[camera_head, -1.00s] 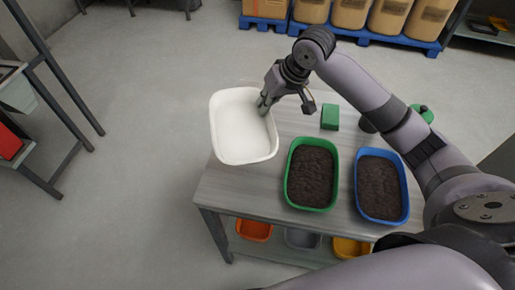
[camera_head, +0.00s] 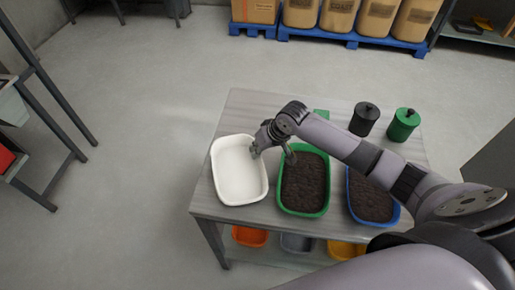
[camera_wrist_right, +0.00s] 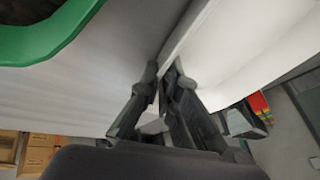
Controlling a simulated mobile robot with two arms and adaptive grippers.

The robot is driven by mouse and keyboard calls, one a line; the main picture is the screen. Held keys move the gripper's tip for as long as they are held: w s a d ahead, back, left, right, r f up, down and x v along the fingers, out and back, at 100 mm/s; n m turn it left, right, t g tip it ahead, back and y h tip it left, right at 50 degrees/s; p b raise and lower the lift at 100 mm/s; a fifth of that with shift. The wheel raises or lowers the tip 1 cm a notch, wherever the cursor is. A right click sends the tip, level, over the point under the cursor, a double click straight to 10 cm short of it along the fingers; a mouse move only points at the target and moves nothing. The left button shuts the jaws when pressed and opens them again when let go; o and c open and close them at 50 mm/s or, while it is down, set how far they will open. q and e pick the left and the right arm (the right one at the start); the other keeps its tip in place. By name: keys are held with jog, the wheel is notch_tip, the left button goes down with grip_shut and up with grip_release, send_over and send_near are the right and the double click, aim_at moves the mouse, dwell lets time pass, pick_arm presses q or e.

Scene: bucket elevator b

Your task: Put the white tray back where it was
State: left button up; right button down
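The white tray (camera_head: 238,176) is empty and at the left end of the grey table (camera_head: 245,112), left of the green tray of dark soil (camera_head: 304,182). Its upper left corner is close to the table's left edge. I cannot tell whether it rests on the top or is just above it. My right gripper (camera_head: 258,152) is at the tray's right rim. In the right wrist view my fingers (camera_wrist_right: 162,72) are close together on the wall of the white tray (camera_wrist_right: 235,50). My left gripper is not in view.
A blue tray of soil (camera_head: 370,195) stands at the right, partly behind my right arm. A black canister (camera_head: 364,118) and a green canister (camera_head: 404,124) stand at the back. A green block (camera_head: 321,116) is partly hidden. Coloured bins (camera_head: 249,237) sit on the lower shelf.

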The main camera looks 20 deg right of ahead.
jog(key=c, duration=1.8)
grip_release()
jog(key=b+v, duration=0.1)
jog(key=v, duration=1.1)
